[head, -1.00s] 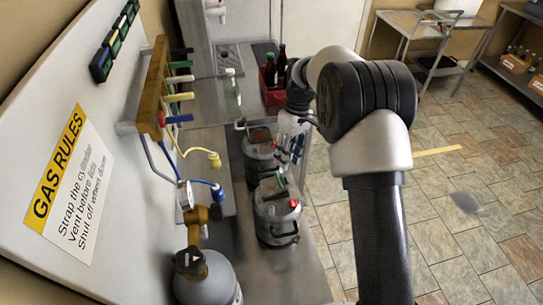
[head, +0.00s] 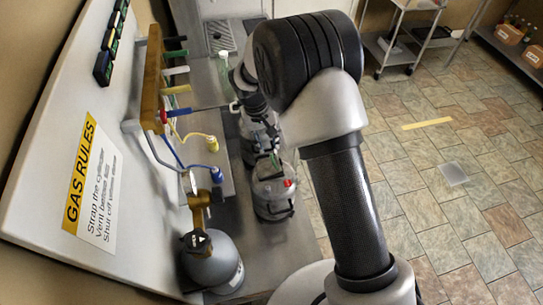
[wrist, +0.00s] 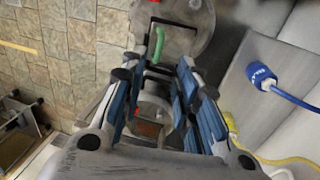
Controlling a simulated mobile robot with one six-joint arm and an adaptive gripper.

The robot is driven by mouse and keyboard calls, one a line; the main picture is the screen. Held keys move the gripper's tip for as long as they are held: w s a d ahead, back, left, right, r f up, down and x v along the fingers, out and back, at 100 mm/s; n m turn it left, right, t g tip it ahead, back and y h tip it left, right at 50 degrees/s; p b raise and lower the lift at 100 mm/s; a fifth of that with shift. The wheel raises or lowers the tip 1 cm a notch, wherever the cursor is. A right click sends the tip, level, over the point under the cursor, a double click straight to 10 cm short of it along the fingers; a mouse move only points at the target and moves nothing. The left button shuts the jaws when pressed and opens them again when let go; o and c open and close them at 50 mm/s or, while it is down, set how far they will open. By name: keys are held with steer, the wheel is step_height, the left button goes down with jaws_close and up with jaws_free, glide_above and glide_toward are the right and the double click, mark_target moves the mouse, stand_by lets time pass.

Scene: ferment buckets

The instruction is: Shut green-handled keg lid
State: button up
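The green-handled keg (head: 272,194) is a grey bucket on the metal bench, with a red knob on top; my arm partly covers the area behind it. In the wrist view its grey round lid (wrist: 192,22) is at the top, cut off by the frame, with the green handle (wrist: 158,45) standing on it. I cannot tell how far the lid is raised. My gripper (wrist: 158,72) is open, with blue-padded fingers spread and nothing held. The green handle shows just beyond the fingertips; I see no contact.
A second keg (head: 256,148) stands behind, with a brown patch on its top (wrist: 148,129) visible between my fingers. A gas cylinder (head: 213,262) stands in front. Blue (head: 214,173) and yellow (head: 211,141) hose ends hang at left.

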mark_target(273, 160)
steer(key=f, duration=0.3)
steer(key=d+f, duration=0.1)
steer(key=f, duration=0.5)
steer(key=shift+w+d+b, duration=0.15)
steer(key=shift+d+b, duration=0.1)
steer(key=shift+b, duration=0.05)
steer(key=shift+c, duration=0.4)
jaws_close()
